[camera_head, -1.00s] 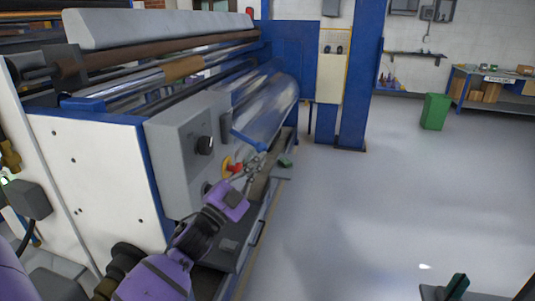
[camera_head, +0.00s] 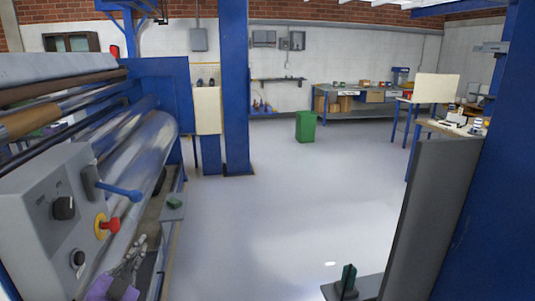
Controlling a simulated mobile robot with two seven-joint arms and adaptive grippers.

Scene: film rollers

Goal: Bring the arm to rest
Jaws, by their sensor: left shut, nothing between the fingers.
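My left gripper (camera_head: 134,254) is at the lower left of the head view, shut and empty. Its purple wrist (camera_head: 112,288) is cut off by the bottom edge. It is in front of the film roller machine's grey control box (camera_head: 50,215), below the red emergency button (camera_head: 108,224), and appears apart from both. Most of the left arm is out of the picture. My right gripper is not in view.
A blue lever (camera_head: 120,192) sticks out from the control box. The shiny film roll (camera_head: 135,160) lies behind it. A blue post (camera_head: 234,90) and a green bin (camera_head: 305,127) stand beyond. A grey panel (camera_head: 425,220) stands at right. The middle floor is clear.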

